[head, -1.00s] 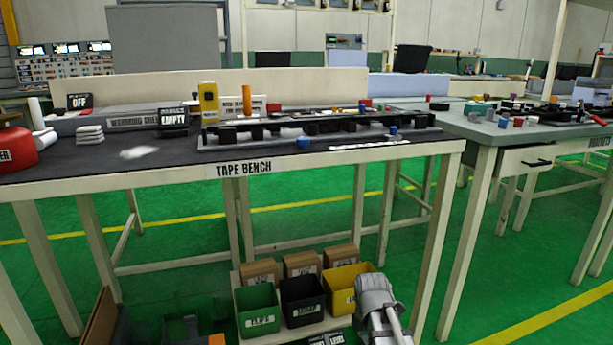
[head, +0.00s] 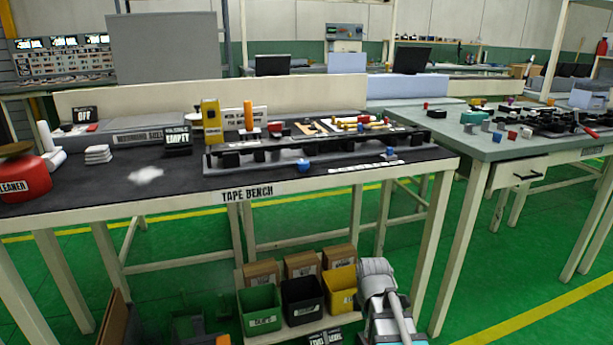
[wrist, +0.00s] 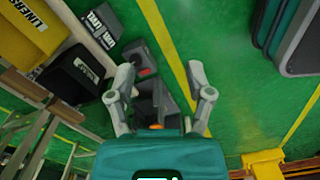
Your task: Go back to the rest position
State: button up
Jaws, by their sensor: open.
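My gripper (wrist: 160,82) shows in the wrist view with its two grey fingers spread apart. Nothing is between them, and green floor and dark boxy shapes lie beyond. In the head view, part of my grey arm stands at the bottom, right of the yellow bin, and the fingers cannot be made out there. The tape bench (head: 100,205) stands in front, with a long black rail fixture (head: 330,147) on its dark top. My gripper is away from the bench top and touches nothing that I can see.
Under the bench are a green bin (head: 260,310), a black bin (head: 303,300) and a yellow bin (head: 341,288), close to my arm. The yellow bin (wrist: 35,32) also shows in the wrist view. A second table (head: 480,147) stands right. Green floor between them is clear.

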jog(key=s+r+m+p, duration=0.3)
jog(key=r+m+p, duration=0.5)
jog(key=r+p, duration=1.3)
jog(key=s+r+m+p, duration=0.3)
jog(key=r+m+p, duration=0.6)
jog(key=r+p, duration=1.1)
jog(key=shift+d+r+p, duration=0.35)
jog(key=shift+r, duration=0.7)
